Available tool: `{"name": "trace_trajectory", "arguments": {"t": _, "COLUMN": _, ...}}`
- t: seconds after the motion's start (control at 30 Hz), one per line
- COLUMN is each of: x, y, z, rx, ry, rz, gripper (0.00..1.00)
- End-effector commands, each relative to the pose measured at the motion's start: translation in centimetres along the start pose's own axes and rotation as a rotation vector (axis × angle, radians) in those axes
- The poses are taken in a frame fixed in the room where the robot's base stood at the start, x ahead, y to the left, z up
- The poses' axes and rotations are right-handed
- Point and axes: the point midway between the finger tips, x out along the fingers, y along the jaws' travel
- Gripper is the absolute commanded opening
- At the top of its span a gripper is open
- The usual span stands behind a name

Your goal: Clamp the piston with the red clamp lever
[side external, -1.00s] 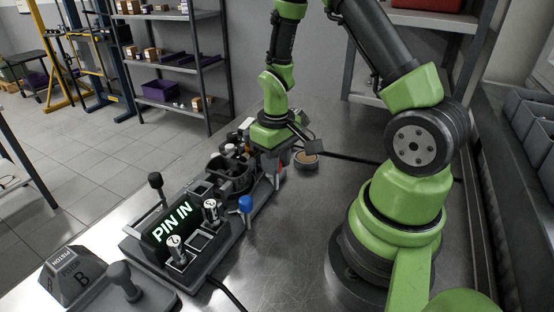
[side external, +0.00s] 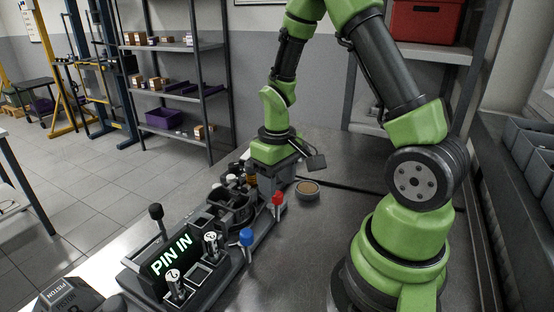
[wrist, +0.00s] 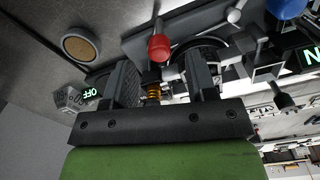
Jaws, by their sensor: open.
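The red clamp lever (side external: 277,199) stands upright at the right edge of the dark fixture (side external: 262,232). Its red knob (wrist: 159,48) also shows in the wrist view, beyond my fingertips. My gripper (wrist: 163,65) is open and empty, with the knob ahead of the gap and not between the fingers. In the side view my gripper (side external: 282,180) hangs behind the red lever, apart from it. A dark round holder (side external: 238,208) sits left of the lever; I cannot make out the piston in it clearly.
A blue-knobbed lever (side external: 246,237) stands nearer the camera. A lit "PIN IN" display (side external: 172,255) and pieces marked 2 (side external: 173,279) are at the fixture's front. A round tan-topped dish (side external: 307,188) lies to the right.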

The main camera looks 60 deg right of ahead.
Motion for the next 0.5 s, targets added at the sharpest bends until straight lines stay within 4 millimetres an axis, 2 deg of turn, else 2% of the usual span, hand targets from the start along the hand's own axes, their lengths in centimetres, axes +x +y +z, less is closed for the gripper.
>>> {"name": "trace_trajectory", "arguments": {"t": 0.03, "x": -1.2, "y": 0.0, "z": -0.1, "rx": 0.000, "ry": 0.009, "rz": 0.001, "gripper": 0.52}}
{"name": "trace_trajectory", "arguments": {"t": 0.2, "x": -4.3, "y": 0.0, "z": -0.1, "rx": 0.000, "ry": 0.008, "rz": 0.001, "gripper": 0.52}}
{"name": "trace_trajectory", "arguments": {"t": 0.33, "x": -5.9, "y": 0.0, "z": -0.1, "rx": 0.000, "ry": 0.004, "rz": 0.001, "gripper": 0.52}}
{"name": "trace_trajectory", "arguments": {"t": 0.5, "x": -6.7, "y": 0.0, "z": 0.0, "rx": 0.000, "ry": 0.001, "rz": 0.000, "gripper": 0.52}}
